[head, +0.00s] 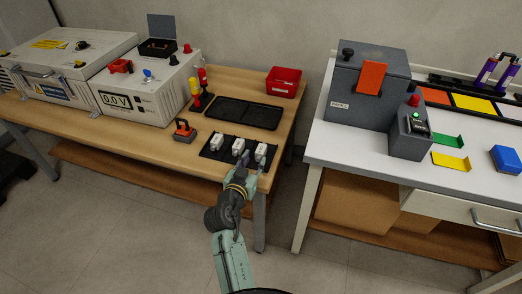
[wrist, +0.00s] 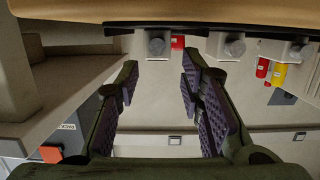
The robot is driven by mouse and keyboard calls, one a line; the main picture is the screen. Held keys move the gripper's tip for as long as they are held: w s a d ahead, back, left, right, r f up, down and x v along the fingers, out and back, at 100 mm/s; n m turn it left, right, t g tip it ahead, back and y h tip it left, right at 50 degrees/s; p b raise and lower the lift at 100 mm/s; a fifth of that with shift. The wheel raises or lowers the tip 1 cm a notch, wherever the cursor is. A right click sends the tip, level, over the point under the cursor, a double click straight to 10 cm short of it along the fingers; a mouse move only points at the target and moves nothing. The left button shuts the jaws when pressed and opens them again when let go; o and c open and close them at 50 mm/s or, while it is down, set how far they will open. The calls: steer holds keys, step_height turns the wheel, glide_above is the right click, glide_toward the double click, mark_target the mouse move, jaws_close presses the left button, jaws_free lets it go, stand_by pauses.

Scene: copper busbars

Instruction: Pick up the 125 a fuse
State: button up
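Three white fuses sit in a row on a black mat (head: 228,158) near the front right of the wooden table: a left one (head: 215,143), a middle one (head: 238,147) and a right one (head: 261,152). Their ratings are too small to read, so I cannot tell which is the 125 A fuse. My gripper (head: 253,172) is just in front of the right fuse. In the wrist view, which appears upside down, my gripper (wrist: 158,85) is open and empty. One fuse (wrist: 157,45) lies beyond and between its fingers, apart from them.
Behind the mat are a black tray (head: 228,112) and a red bin (head: 284,81). An orange-and-grey device (head: 184,131) stands left of the fuses. A white bench (head: 340,145) with a grey machine (head: 368,88) stands to the right, across a gap.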

mark_target(259, 154)
steer(key=p+x, duration=0.2)
steer(key=x, duration=0.3)
steer(key=shift+d+f, duration=0.2)
jaws_close()
